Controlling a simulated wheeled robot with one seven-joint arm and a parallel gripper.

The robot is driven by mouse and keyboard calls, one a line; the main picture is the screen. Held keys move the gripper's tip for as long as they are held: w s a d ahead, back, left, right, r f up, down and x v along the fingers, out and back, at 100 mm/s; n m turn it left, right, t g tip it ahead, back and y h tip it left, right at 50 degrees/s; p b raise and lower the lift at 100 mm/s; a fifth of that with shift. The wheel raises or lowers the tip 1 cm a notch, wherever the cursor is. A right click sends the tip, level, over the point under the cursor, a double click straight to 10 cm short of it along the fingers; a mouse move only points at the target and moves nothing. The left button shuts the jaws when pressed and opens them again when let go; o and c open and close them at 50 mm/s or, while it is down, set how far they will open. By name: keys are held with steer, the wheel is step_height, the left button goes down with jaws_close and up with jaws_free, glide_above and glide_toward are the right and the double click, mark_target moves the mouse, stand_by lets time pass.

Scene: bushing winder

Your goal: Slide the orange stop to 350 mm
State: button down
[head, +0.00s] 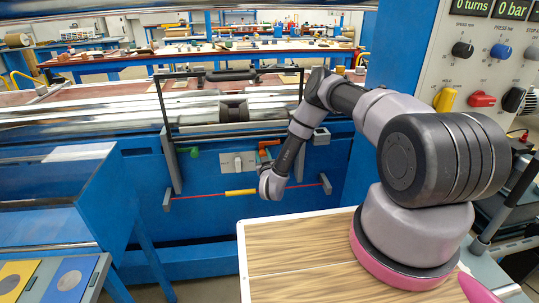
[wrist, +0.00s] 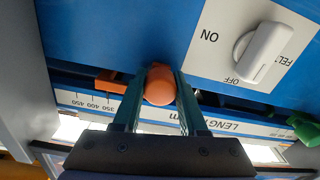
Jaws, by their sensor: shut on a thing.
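The orange stop shows in the wrist view as a round knob (wrist: 160,85) with a flat orange pointer (wrist: 112,83) to its left. My gripper (wrist: 162,94) is shut on the knob, with a finger on either side. The pointer lies along a white length scale (wrist: 85,98), seen upside down, near its 350 and 400 marks. The exact reading is unclear. In the head view the orange stop (head: 268,144) shows small on the blue machine front, beside my forearm. My fingers are hard to make out there.
A white felt on/off switch (wrist: 260,52) is at the upper right of the wrist view. A green handle (head: 194,152) is to the left on the machine. A red cord with a yellow sleeve (head: 240,192) runs below. A wooden worktop (head: 300,250) is in front.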

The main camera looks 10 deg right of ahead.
steer(key=shift+c, duration=2.2)
jaws_free()
steer(key=shift+s, duration=0.1)
steer(key=s, duration=1)
steer(key=shift+s, duration=0.3)
